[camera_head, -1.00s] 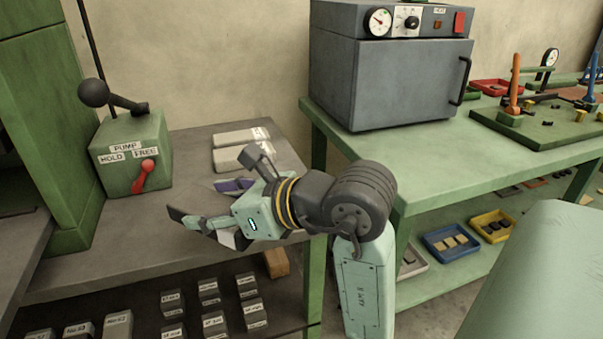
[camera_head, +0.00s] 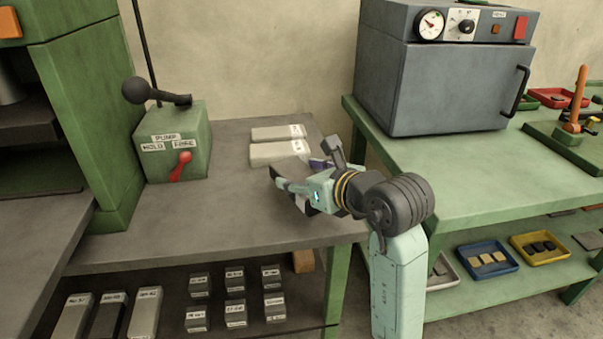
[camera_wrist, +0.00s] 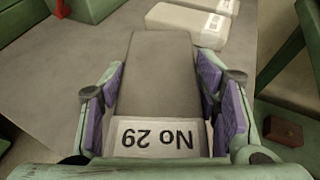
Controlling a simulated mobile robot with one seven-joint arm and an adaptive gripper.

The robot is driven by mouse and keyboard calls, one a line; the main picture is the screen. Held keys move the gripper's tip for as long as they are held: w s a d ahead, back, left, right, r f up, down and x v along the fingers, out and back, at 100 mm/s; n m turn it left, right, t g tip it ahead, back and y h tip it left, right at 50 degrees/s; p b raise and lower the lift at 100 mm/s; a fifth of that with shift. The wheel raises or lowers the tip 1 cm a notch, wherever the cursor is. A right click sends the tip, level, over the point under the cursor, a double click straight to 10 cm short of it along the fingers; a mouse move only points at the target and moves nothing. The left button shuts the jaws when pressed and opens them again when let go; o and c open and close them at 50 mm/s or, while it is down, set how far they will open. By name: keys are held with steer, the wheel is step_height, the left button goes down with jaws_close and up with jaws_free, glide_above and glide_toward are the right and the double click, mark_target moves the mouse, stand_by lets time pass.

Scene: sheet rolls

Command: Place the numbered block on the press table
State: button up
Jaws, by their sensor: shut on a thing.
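My gripper (camera_head: 290,190) is over the right part of the grey-topped press table (camera_head: 220,215), in front of two pale blocks. In the wrist view my gripper (camera_wrist: 160,105) has its purple pads shut on both sides of a grey block (camera_wrist: 158,75) with a white label reading "No 29". The label appears upside down. In the head view the block is mostly hidden by the fingers. The table top shows below it in the wrist view; the exact gap is unclear. The green press (camera_head: 75,110) stands at the left, with a dark bed inside its frame.
Two pale labelled blocks (camera_head: 278,152) lie at the table's back right. A green pump box (camera_head: 175,150) with a lever stands at the back. Several labelled blocks (camera_head: 235,282) stand on the shelf below. A grey oven (camera_head: 450,85) is on the green bench. The table's middle is clear.

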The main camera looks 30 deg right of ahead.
mark_target(304, 166)
steer(key=w, duration=0.1)
steer(key=w+d, duration=0.2)
steer(key=w, duration=0.1)
steer(key=shift+f+p, duration=0.1)
steer(key=shift+p, duration=0.25)
steer(key=f, duration=0.3)
steer(key=shift+w+d+p, duration=0.1)
steer(key=shift+w+p, duration=0.15)
steer(key=shift+p, duration=0.05)
steer(key=shift+f, duration=0.35)
steer(key=shift+f, duration=0.1)
steer(key=shift+f+b, duration=0.15)
steer(key=shift+b, duration=0.15)
steer(key=o, duration=1.5)
